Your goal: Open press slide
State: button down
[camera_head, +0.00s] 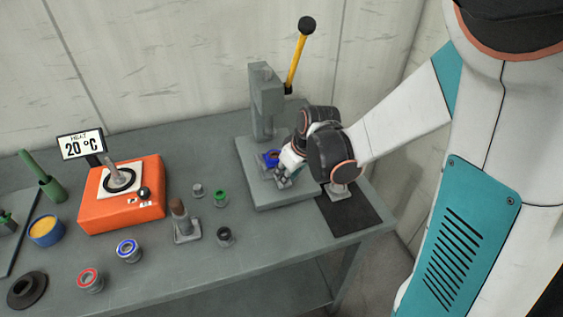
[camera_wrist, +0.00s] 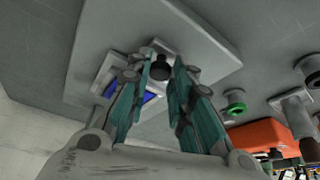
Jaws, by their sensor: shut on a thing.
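The grey press (camera_head: 265,98) stands at the back right of the bench, on a flat base plate (camera_head: 262,192). Its slide, with a blue part (camera_head: 270,157) on it, sits low in front of the column. My gripper (camera_head: 283,176) is at the front of the slide. In the wrist view, my gripper (camera_wrist: 163,66) has its teal fingers on either side of a small dark knob (camera_wrist: 160,70) and is shut on it. The slide (camera_wrist: 108,72) and its blue part (camera_wrist: 150,98) show behind the fingers. The fingers partly hide the slide.
The press lever (camera_head: 296,62) stands up with a black ball end. An orange heater (camera_head: 120,205) reading 20 °C is to the left. Several small parts, including a green-ringed one (camera_head: 220,197), stand between. A dark mat (camera_head: 350,212) lies at right under my arm.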

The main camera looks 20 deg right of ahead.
jog(key=s, duration=0.6)
jog(key=shift+s, duration=0.2)
jog(key=c, duration=1.4)
grip_release()
jog(key=shift+v, duration=3.75)
jog(key=shift+r, duration=0.1)
